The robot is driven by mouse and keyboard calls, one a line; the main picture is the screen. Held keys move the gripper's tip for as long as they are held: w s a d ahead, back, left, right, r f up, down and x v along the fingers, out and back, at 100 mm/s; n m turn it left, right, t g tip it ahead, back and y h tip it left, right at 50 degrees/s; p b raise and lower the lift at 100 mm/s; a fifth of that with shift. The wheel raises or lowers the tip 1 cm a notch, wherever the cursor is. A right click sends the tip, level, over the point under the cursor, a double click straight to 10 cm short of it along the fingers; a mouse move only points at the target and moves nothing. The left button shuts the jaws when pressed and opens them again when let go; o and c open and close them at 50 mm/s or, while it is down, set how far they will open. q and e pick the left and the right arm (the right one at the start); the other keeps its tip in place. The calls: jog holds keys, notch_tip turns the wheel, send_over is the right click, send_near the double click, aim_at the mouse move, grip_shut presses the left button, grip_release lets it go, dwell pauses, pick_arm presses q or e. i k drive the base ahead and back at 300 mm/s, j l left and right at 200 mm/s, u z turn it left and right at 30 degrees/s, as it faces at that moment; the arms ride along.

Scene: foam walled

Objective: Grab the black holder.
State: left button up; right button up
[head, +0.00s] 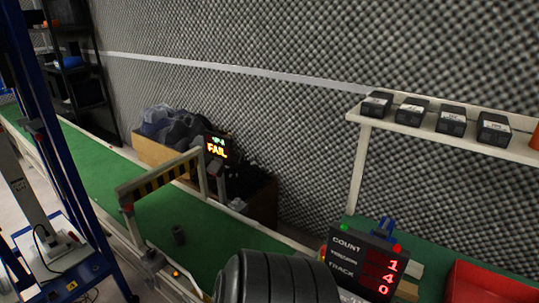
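Neither of my grippers shows in the head view. A large black ribbed shape at the bottom centre hides part of the belt; I cannot tell whether it is part of me.
A black-and-yellow striped gate (160,182) spans the belt. Behind it are a bin of dark pieces (160,153) and a "FAIL" display (217,148). A count display (362,262), a red tray (490,285) and a shelf of black boxes (450,120) are at right.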

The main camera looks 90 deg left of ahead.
aim_at(178, 236)
jog(key=u, duration=0.95)
jog(key=i+u, duration=0.1)
jog(key=u, duration=0.8)
jog(key=l+u, duration=0.1)
jog(key=u, duration=0.85)
jog(key=l+u, duration=0.1)
jog(key=u, duration=0.8)
jog(key=i+z, duration=0.1)
jog(key=z, duration=0.8)
jog(key=i+j+z, duration=0.1)
jog(key=j+z, duration=1.1)
jog(key=i+l, duration=0.05)
